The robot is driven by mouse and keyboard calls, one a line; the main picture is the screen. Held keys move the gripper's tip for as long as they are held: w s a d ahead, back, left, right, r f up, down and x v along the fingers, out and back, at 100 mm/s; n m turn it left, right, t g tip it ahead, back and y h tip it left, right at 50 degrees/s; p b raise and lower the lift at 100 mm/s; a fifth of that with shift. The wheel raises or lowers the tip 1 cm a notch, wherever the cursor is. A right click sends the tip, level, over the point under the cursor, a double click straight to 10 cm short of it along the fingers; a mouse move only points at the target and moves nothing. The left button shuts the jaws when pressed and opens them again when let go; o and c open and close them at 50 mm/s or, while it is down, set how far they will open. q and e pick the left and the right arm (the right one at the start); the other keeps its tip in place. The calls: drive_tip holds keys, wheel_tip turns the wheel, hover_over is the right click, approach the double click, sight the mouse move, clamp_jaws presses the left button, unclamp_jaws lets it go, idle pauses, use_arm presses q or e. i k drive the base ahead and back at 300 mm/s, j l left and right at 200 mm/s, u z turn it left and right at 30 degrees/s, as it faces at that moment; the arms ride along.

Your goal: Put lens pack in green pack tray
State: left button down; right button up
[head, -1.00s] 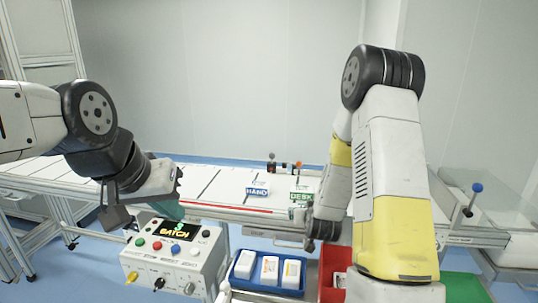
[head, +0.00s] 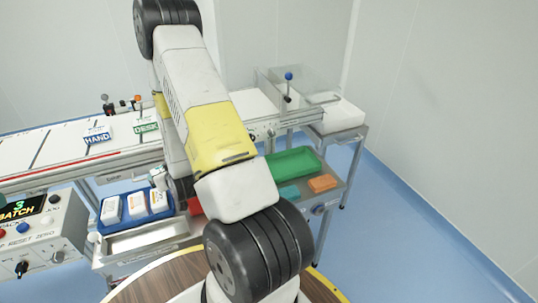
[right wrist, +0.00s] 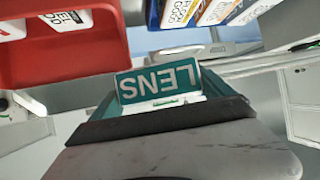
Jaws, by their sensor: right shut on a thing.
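A teal lens pack (right wrist: 160,86) with white LENS lettering, upside down in the right wrist view, is held at the tips of my right gripper (right wrist: 160,115). The gripper is shut on it. In the head view my right arm hides most of that gripper and the pack. The green tray (head: 296,164) lies on the cart to the right of my right arm, and its visible floor looks empty. My left gripper is not seen in the current views.
A blue tray (head: 107,227) with several white packs stands left of my arm. A red tray (right wrist: 65,60) is partly hidden. A control box (head: 45,235) stands at left.

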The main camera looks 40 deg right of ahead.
sight(287, 167)
drive_tip(key=k+l+u, duration=0.15)
drive_tip(key=l, duration=0.35)
drive_tip(key=k+l+u, duration=0.1)
drive_tip(key=k+l, duration=0.25)
drive_tip(key=k+l+u, duration=0.15)
drive_tip(key=k+l, duration=0.15)
drive_tip(key=l, duration=0.25)
drive_tip(key=k+l+u, duration=0.15)
drive_tip(key=k+l, duration=0.15)
drive_tip(key=l, duration=0.15)
drive_tip(key=l+u, duration=0.1)
drive_tip(key=l, duration=0.35)
drive_tip(key=k+l+u, duration=0.1)
drive_tip(key=l, duration=0.4)
drive_tip(key=k+l+u, duration=0.1)
drive_tip(key=l, duration=0.35)
drive_tip(key=k+l+u, duration=0.15)
drive_tip(key=l, duration=0.3)
drive_tip(key=l+u, duration=0.1)
drive_tip(key=l, duration=0.35)
drive_tip(key=k+l+u, duration=0.1)
drive_tip(key=l, duration=0.75)
drive_tip(key=k+l, duration=0.15)
drive_tip(key=l, duration=0.2)
drive_tip(key=i+j, duration=0.2)
drive_tip(key=u, duration=0.05)
